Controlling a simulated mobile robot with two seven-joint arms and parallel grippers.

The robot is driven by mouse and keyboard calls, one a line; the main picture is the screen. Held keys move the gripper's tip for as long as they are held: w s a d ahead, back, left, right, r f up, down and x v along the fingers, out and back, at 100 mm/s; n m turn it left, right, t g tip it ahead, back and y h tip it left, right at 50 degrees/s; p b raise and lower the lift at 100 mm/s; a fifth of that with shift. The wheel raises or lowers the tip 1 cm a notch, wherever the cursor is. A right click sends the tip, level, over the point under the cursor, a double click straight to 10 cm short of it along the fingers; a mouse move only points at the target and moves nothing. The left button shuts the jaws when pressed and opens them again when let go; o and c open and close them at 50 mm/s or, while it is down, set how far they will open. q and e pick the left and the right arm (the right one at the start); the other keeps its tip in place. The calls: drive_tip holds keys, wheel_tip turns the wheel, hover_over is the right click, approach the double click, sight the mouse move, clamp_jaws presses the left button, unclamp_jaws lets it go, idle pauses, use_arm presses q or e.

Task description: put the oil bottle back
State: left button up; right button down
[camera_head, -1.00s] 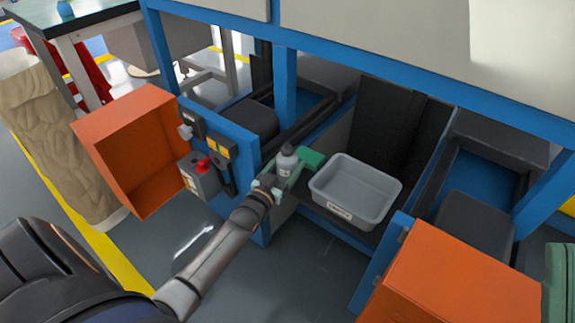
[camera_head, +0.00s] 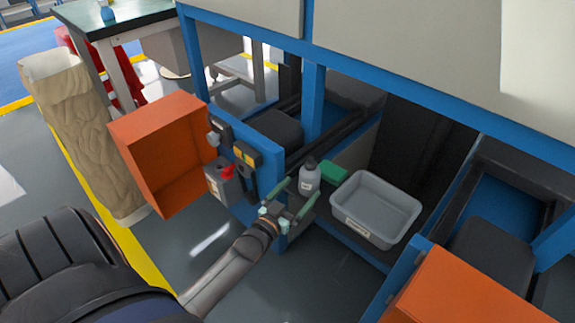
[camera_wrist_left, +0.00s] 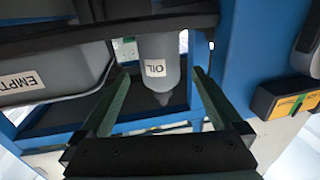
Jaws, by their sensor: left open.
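The oil bottle (camera_head: 310,177) is grey with a white label and a narrow top. It stands upright on the dark shelf, left of the grey bin. In the left wrist view the bottle (camera_wrist_left: 160,62) appears upside down, with its "OIL" label facing me. My left gripper (camera_head: 300,191) is open, with its green fingers on the near side of the bottle. In the left wrist view the open fingers (camera_wrist_left: 160,74) show a gap, with the bottle lying beyond it and apart from them. My right gripper is out of view.
The grey bin (camera_head: 388,184) sits right of the bottle, and a green object (camera_head: 333,173) lies behind. A blue post with a control panel (camera_head: 245,158) and an orange box (camera_head: 160,150) stand left. Another orange box (camera_head: 455,290) is at the lower right. Open floor lies in front.

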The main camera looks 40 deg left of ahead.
use_arm(q)
drive_tip(key=s+p, duration=0.1)
drive_tip(key=s, duration=0.4)
drive_tip(key=s+d+r+m+t+h, duration=0.1)
drive_tip(key=d+r+m+t+h, duration=0.15)
drive_tip(key=d+r, duration=0.5)
drive_tip(key=s+d+r+m+t+h, duration=0.1)
drive_tip(key=d+r+m+h, duration=0.3)
drive_tip(key=r, duration=0.7)
drive_tip(key=s+d+r+m+h, duration=0.3)
drive_tip(key=s+d+r+h, duration=0.2)
drive_tip(key=r, duration=0.4)
drive_tip(key=s+d+r+m+h, duration=0.3)
drive_tip(key=s+d+r+h, duration=0.2)
drive_tip(key=r, duration=0.5)
drive_tip(key=shift+s, duration=0.95)
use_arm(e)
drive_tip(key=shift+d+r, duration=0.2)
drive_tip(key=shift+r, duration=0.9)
use_arm(q)
drive_tip(key=shift+d, duration=0.1)
